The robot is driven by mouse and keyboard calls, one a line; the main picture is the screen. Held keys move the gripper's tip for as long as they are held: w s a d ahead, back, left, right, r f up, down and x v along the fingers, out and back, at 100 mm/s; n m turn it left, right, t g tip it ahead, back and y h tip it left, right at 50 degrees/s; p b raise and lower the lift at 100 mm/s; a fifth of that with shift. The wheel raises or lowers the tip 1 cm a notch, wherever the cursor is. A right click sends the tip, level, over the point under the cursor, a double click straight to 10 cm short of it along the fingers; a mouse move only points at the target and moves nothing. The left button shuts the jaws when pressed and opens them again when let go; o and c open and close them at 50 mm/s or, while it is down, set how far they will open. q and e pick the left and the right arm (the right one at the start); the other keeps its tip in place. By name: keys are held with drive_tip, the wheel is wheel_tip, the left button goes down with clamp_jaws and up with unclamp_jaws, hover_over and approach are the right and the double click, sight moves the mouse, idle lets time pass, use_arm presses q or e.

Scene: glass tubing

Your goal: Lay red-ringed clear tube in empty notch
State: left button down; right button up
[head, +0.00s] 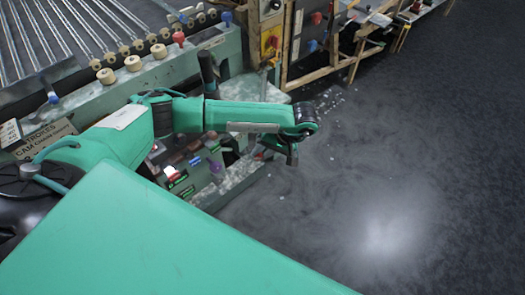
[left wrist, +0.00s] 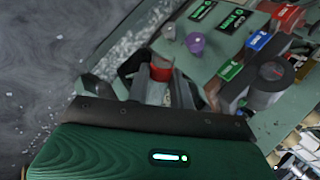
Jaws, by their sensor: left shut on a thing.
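My left gripper (head: 287,152) is over the right edge of the green bench in the head view, with its fingers pointing down. In the left wrist view the left gripper (left wrist: 163,88) is shut on a short clear piece (left wrist: 155,93) with a red ring (left wrist: 161,71), which I take for the red-ringed clear tube. Most of the tube is hidden by the fingers. Glass tubes (head: 88,25) lie side by side on a rack at the upper left of the head view. I cannot make out which notch is empty. My right gripper is not in view.
Cream rollers (head: 133,63) line the rack's front edge. The bench (left wrist: 222,50) holds a purple knob (left wrist: 195,43), labelled blocks and a dark roll (left wrist: 272,82). A wooden frame (head: 335,65) stands beyond. The dark floor (head: 400,170) at right is clear.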

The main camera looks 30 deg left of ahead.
use_arm(q)
drive_tip(key=shift+f, duration=0.1)
drive_tip(key=c, duration=1.2)
unclamp_jaws()
drive_tip(key=shift+c, duration=0.2)
